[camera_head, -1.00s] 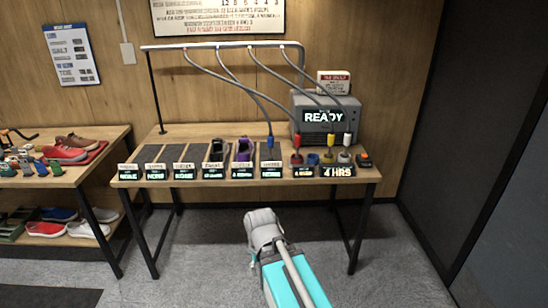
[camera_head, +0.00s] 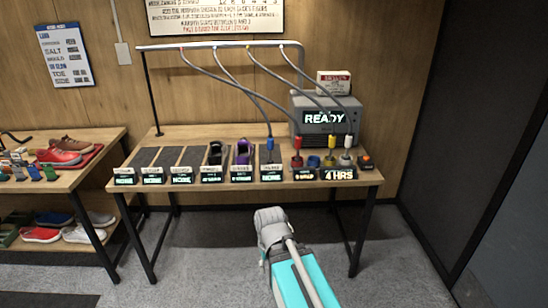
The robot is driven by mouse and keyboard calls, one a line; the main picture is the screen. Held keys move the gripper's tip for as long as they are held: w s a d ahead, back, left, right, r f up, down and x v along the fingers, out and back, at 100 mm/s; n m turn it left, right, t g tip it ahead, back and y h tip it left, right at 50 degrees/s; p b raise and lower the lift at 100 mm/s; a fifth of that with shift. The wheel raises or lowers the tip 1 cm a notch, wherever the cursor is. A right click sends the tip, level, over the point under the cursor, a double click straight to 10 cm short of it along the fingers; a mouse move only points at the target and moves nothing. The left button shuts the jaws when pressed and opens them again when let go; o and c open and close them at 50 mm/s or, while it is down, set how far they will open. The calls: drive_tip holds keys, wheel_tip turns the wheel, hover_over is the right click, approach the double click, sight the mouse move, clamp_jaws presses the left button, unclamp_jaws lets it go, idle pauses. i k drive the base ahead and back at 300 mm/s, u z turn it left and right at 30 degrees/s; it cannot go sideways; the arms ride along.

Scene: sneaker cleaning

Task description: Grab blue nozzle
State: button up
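The blue nozzle (camera_head: 270,143) hangs upright at the end of a grey hose above the table, left of the grey READY machine (camera_head: 326,117). It looks just above an empty dark slot behind a label sign. My arm (camera_head: 290,262) rises from the bottom of the view, teal with a rounded grey joint, in front of the table and well short of the nozzle. I cannot make out my gripper or its fingers.
Red (camera_head: 297,143), yellow (camera_head: 331,142) and white (camera_head: 348,141) nozzles hang on hoses to the right. Dark and purple shoes (camera_head: 243,153) stand in slots left of the blue nozzle. A metal overhead rail (camera_head: 215,46) carries the hoses. Floor before the table is clear.

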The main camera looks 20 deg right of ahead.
sight(269, 140)
drive_tip(key=i, duration=1.4)
drive_tip(key=u, duration=0.05)
